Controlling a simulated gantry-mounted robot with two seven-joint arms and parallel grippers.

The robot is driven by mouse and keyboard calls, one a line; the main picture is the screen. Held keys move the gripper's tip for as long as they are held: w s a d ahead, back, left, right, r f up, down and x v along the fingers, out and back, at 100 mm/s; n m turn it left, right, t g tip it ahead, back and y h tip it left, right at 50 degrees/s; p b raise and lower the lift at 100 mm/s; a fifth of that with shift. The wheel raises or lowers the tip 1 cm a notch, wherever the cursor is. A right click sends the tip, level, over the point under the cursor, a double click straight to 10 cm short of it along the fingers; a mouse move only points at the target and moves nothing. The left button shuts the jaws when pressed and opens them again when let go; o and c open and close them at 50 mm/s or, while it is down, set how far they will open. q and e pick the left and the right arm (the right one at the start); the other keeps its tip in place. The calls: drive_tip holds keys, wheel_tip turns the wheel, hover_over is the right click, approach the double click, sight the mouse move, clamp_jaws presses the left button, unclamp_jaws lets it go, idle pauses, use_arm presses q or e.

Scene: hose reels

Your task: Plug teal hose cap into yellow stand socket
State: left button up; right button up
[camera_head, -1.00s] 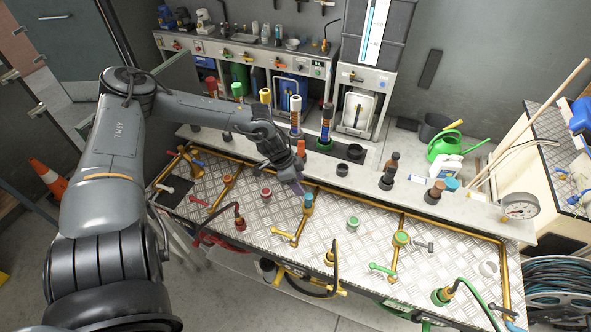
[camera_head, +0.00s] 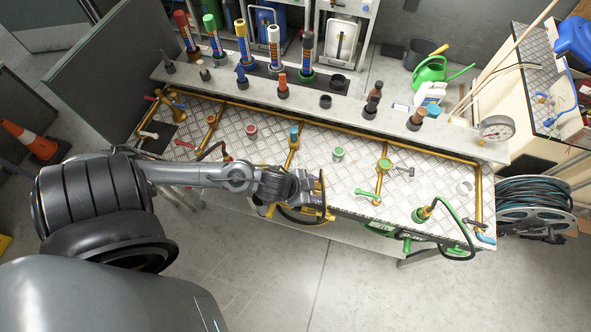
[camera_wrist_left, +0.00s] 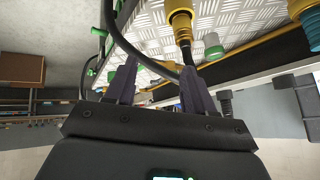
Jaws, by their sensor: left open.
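A teal cap (camera_head: 294,131) sits upright on a brass pipe fitting in the middle of the bench. A teal piece under brass shows at the upper right of the left wrist view (camera_wrist_left: 312,25). My left gripper (camera_head: 320,192) is open at the bench's front edge, right of and nearer than the teal cap. In the left wrist view its two fingers (camera_wrist_left: 157,88) are apart, with a black hose (camera_wrist_left: 150,62) crossing by them. A yellow fitting (camera_wrist_left: 180,18) with that hose is just beyond; my gripper partly hides this area in the head view. My right gripper is out of view.
A red cap (camera_head: 251,131) and green cap (camera_head: 338,154) stand on the bench. A green hose (camera_head: 452,212) arches at the right. Coloured tubes, including a yellow-topped one (camera_head: 242,42), line the back shelf. Floor in front is clear.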

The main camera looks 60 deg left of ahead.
use_arm(q)
drive_tip(key=s+d+r+n+g, duration=0.3)
drive_tip(key=s+d+r+g, duration=0.1)
drive_tip(key=s, duration=0.5)
drive_tip(key=shift+s+d+r, duration=0.25)
drive_tip(key=shift+d+r, duration=0.35)
drive_tip(key=shift+d, duration=0.6)
drive_tip(key=shift+r, duration=0.1)
